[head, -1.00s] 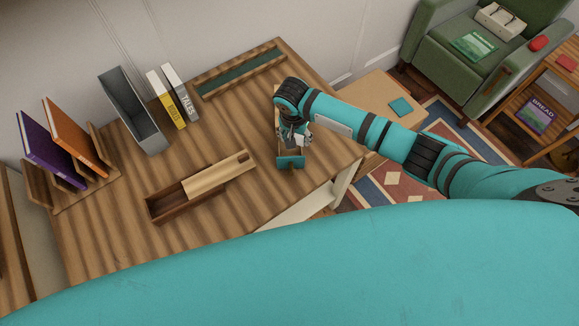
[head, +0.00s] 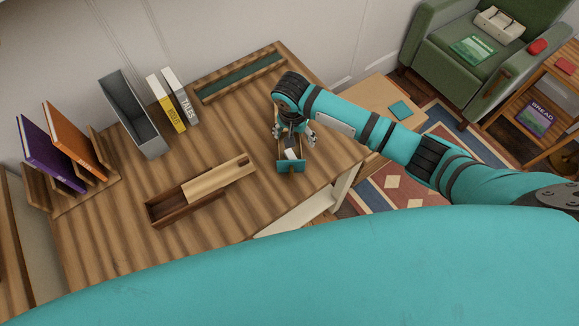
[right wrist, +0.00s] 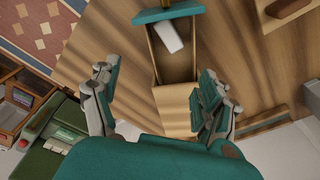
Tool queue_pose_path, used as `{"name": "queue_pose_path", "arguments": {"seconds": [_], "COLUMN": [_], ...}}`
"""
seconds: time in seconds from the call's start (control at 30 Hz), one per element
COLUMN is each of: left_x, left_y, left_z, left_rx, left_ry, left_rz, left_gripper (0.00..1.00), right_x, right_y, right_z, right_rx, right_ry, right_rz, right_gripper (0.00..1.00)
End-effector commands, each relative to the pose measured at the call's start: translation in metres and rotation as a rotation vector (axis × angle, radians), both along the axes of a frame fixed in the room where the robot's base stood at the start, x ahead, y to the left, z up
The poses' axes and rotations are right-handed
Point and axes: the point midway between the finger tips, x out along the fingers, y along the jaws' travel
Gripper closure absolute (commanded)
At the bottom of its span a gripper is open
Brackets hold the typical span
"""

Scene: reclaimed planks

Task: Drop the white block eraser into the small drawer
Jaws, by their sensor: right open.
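The white block eraser (head: 291,153) lies inside the small drawer (head: 291,167), near its teal front. The right wrist view shows the eraser (right wrist: 168,37) tilted between the wooden walls of the drawer, behind its teal front panel (right wrist: 167,13). The drawer is pulled open. My right gripper (head: 293,135) is over the drawer, with its fingers spread wide and nothing between them. In the right wrist view the open fingers (right wrist: 155,78) stand on either side of the drawer box, apart from the eraser. My left gripper is not in view.
A long wooden box (head: 200,190) with a partly slid lid lies left of the drawer on the plank desk. A grey file holder (head: 133,112), upright books (head: 172,98) and a green-lined tray (head: 240,77) stand farther back. The desk's middle is clear.

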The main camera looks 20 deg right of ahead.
Motion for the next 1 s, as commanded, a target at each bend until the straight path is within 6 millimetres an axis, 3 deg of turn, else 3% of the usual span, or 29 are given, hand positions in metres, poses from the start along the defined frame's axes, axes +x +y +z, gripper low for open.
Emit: {"name": "queue_pose_path", "arguments": {"seconds": [0.2,0.4,0.6,1.0], "left_x": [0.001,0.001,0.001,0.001], "left_y": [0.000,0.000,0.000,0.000], "left_z": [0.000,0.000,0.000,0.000], "left_rx": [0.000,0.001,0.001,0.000], "left_ry": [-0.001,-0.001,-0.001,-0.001], "left_rz": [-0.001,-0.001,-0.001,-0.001], "left_gripper": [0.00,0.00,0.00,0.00], "right_x": [-0.005,-0.008,-0.010,-0.010], "right_y": [0.006,0.008,0.009,0.009], "right_z": [0.048,0.078,0.087,0.087], "right_rx": [0.003,0.002,0.001,0.000], "right_ry": [-0.002,-0.001,-0.001,0.000], "right_rz": [0.002,0.000,-0.001,0.000], "right_gripper": [0.22,0.22,0.22,0.22]}}
